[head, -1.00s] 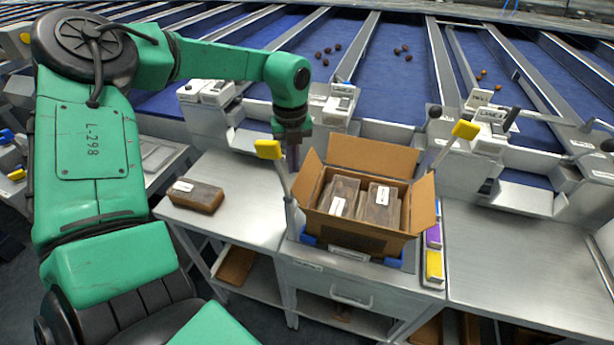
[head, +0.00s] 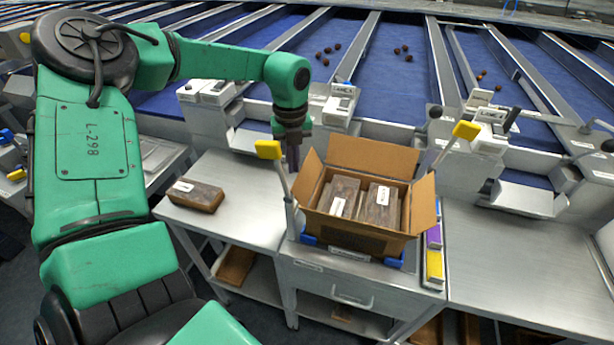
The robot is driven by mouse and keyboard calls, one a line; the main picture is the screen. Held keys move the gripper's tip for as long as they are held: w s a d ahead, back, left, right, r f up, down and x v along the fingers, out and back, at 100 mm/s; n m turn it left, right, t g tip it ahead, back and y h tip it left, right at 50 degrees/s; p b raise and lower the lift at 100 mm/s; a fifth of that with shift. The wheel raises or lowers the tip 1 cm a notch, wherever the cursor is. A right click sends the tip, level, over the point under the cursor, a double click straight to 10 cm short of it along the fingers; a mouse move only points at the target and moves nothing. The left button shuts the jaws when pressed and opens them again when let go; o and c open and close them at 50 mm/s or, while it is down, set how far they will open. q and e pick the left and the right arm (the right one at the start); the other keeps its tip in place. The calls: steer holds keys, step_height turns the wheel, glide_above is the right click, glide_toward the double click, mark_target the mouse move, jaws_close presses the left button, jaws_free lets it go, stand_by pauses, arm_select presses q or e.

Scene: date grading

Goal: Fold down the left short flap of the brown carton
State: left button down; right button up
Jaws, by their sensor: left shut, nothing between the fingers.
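The brown carton (head: 352,235) stands open on the metal stand, with packs (head: 342,197) of dates inside. Its left short flap (head: 306,174) stands up and leans a little outward. The right short flap (head: 423,203) and the long back flap (head: 372,156) also stand raised. My left gripper (head: 293,165) points down just left of the left short flap, with its fingers shut and empty. I cannot tell whether it touches the flap. My right gripper is not in view.
Yellow-topped levers (head: 268,149) (head: 466,130) rise on both sides of the carton. A brown pack (head: 196,195) lies on the left table. The right table (head: 520,255) is clear. Sorting lanes with a few dates run behind.

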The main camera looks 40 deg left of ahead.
arm_select(q)
steer(key=shift+w+d+b, duration=0.2)
steer(key=shift+d+b, duration=0.25)
steer(key=shift+d, duration=0.15)
steer(key=shift+w+d+b, duration=0.15)
steer(key=shift+d+b, duration=0.25)
steer(key=shift+d, duration=0.15)
steer(key=d, duration=0.2)
steer(key=w+d+b, duration=0.1)
steer(key=d, duration=0.1)
steer(key=w+d+b, duration=0.1)
steer(key=d, duration=0.1)
steer(key=shift+w+r, duration=0.1)
steer(key=shift+r, duration=0.1)
steer(key=shift+w+d+r, duration=0.1)
steer(key=shift+w+d, duration=0.05)
steer(key=shift+d, duration=0.3)
steer(key=shift+b, duration=0.3)
